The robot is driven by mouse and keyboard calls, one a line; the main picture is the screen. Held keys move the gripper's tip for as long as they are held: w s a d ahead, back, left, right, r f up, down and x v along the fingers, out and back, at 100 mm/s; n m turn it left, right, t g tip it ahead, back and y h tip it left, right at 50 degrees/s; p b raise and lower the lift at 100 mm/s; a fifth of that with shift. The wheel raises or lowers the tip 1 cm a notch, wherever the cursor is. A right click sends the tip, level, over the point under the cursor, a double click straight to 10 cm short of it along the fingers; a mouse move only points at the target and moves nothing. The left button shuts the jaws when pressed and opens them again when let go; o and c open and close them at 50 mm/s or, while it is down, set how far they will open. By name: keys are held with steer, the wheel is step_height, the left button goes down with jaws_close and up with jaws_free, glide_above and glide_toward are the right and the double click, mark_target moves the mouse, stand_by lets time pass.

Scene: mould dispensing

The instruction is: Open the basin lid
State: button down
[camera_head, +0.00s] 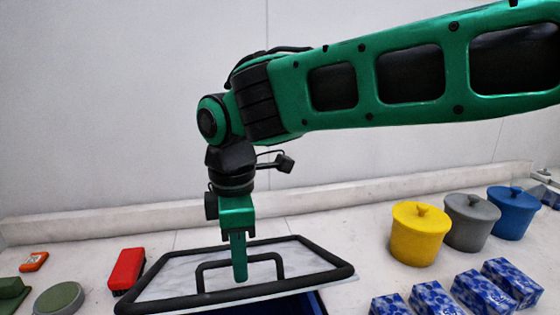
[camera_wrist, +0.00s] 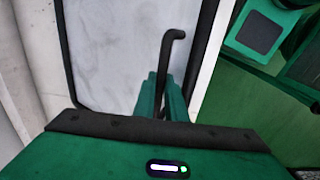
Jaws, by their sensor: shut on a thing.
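The basin lid (camera_head: 180,268) is a pale marbled panel with a thick black rim and a black arched handle (camera_head: 215,265). My gripper (camera_head: 240,272) points straight down and is shut on the middle of the handle. In the wrist view the lid (camera_wrist: 110,50) fills the upper middle, and the handle (camera_wrist: 172,55) runs between my green fingers (camera_wrist: 162,98). The dark blue basin (camera_head: 290,305) shows below the lid's front right edge. The rest of the basin is hidden by the lid or cut off by the picture's lower edge.
Yellow (camera_head: 418,238), grey (camera_head: 470,225) and blue (camera_head: 514,215) lidded pots stand right. Several blue patterned boxes (camera_head: 485,290) lie in front of them.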

steer(key=shift+w+a+r, duration=0.15)
steer(key=shift+w+r, duration=0.55)
steer(key=shift+r, duration=0.1)
steer(key=shift+w+a+r, duration=0.1)
steer(key=shift+w+r, duration=0.55)
steer(key=shift+r, duration=0.15)
steer(key=shift+w+a+r, duration=0.2)
steer(key=shift+w+r, duration=0.55)
steer(key=shift+w+a+r, duration=0.2)
steer(key=shift+w+r, duration=0.55)
steer(key=shift+w+a+r, duration=0.2)
steer(key=shift+w+r, duration=0.45)
steer(key=shift+w, duration=0.2)
steer(key=shift+w+a+r, duration=0.2)
steer(key=shift+w+r, duration=0.4)
steer(key=shift+w, duration=0.25)
